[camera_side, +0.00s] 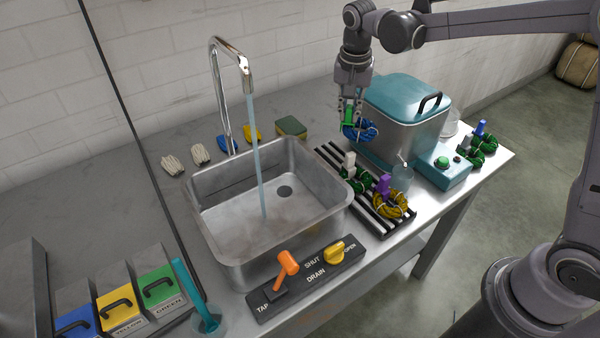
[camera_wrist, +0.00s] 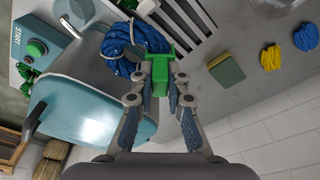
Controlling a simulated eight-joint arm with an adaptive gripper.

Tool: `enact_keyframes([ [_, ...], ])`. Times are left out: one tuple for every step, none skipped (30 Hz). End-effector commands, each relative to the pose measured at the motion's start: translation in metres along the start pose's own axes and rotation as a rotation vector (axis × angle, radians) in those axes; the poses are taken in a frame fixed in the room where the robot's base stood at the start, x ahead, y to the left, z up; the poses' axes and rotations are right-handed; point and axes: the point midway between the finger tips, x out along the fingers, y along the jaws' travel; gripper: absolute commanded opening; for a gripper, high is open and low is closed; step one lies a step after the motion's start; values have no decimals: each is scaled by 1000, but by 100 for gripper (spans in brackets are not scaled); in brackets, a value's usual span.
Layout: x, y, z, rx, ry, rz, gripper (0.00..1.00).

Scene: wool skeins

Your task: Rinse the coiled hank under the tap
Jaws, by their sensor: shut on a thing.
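My gripper (camera_side: 350,98) is shut on the green tag (camera_side: 348,116) of a coiled blue hank (camera_side: 361,130). The hank hangs beside the teal-lidded steel vat, right of the sink. In the wrist view my gripper (camera_wrist: 160,75) pinches the green tag (camera_wrist: 161,82), with the blue hank (camera_wrist: 135,48) just beyond it. The tap (camera_side: 218,70) is a curved chrome spout, and a stream of water (camera_side: 256,150) falls from it into the steel sink (camera_side: 205,235). The orange tap lever (camera_side: 286,264) and yellow drain knob (camera_side: 336,252) sit on the front panel.
The vat (camera_side: 405,95) stands close by my gripper. A slatted rack (camera_side: 365,205) holds a green hank (camera_side: 356,180) and a yellow hank (camera_side: 390,203). More green hanks (camera_side: 476,155) lie right of the start box (camera_side: 440,170). A sponge (camera_side: 291,127) lies behind the sink.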

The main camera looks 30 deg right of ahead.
Motion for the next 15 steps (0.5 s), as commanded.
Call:
enact_keyframes([
  [0, 6, 5, -60, 0, -10, 0],
  [0, 10, 7, -98, 1, -15, 0],
  [0, 14, 11, -150, 1, -22, 0],
  [0, 17, 13, -185, 1, -27, 0],
  [0, 20, 16, -222, 0, -32, 0],
  [0, 24, 19, -268, 0, -39, 0],
  [0, 26, 22, -302, 0, -45, 0],
  [1, 29, 24, -336, 0, -50, 0],
  [1, 33, 27, -381, 1, -56, 0],
  [2, 36, 29, -413, 1, -60, 0],
  [2, 38, 32, -443, 2, -65, 0],
  [2, 42, 35, -486, 2, -71, 0],
  [2, 44, 37, -513, 1, -75, 0],
  [3, 46, 39, -541, 1, -80, 0],
  [3, 49, 42, -576, 2, -85, 0],
])
